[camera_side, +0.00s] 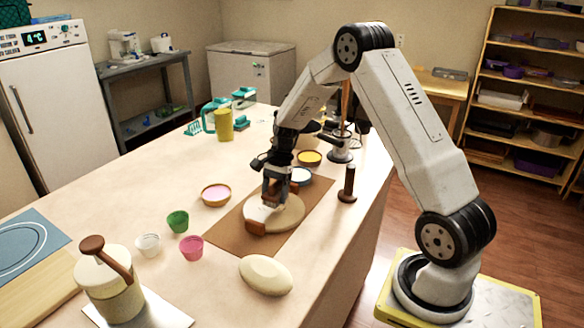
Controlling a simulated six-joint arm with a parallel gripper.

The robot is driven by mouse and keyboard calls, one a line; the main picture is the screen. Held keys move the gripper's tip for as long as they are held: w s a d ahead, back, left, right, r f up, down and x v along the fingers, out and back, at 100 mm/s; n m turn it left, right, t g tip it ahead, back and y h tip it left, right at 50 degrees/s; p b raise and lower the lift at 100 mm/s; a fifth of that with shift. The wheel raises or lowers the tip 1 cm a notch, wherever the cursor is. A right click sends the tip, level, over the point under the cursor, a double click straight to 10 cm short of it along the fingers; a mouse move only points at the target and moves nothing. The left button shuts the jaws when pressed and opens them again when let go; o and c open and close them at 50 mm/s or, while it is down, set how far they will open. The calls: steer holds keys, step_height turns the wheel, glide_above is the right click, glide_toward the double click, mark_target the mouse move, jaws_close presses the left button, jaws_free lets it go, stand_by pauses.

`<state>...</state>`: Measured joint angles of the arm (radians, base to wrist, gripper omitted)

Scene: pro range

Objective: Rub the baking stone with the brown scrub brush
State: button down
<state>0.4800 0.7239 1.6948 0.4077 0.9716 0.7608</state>
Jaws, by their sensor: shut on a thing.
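The baking stone (291,214) is a round beige disc lying flat on a brown mat (226,235) on the table. My gripper (270,198) points down over the left part of the stone. It is shut on the brown scrub brush (254,228), whose brown end shows just below and left of the fingers. The brush is low at the stone's left front edge, and I cannot tell whether it touches the stone. The fingers hide much of the brush and part of the stone.
A pale oval object (265,275) lies in front of the mat. Green (178,221), pink (191,248) and white (148,245) cups stand to the left. A pink-filled bowl (216,194) is near the mat's left edge. A dark brown upright object (348,186) stands right of the mat.

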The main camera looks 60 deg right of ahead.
mark_target(263, 203)
steer(key=shift+a+r, duration=0.1)
steer(key=shift+a, duration=1)
steer(key=shift+s+a+r, duration=0.1)
steer(key=shift+s+a, duration=0.05)
steer(key=shift+a, duration=1.65)
steer(key=shift+w+r, duration=0.1)
steer(key=shift+w, duration=0.55)
steer(key=shift+d, duration=0.1)
steer(key=shift+w+d+r, duration=0.1)
steer(key=shift+d, duration=1.6)
steer(key=shift+d, duration=0.1)
steer(key=shift+w+d+r, duration=0.1)
steer(key=shift+d, duration=1.55)
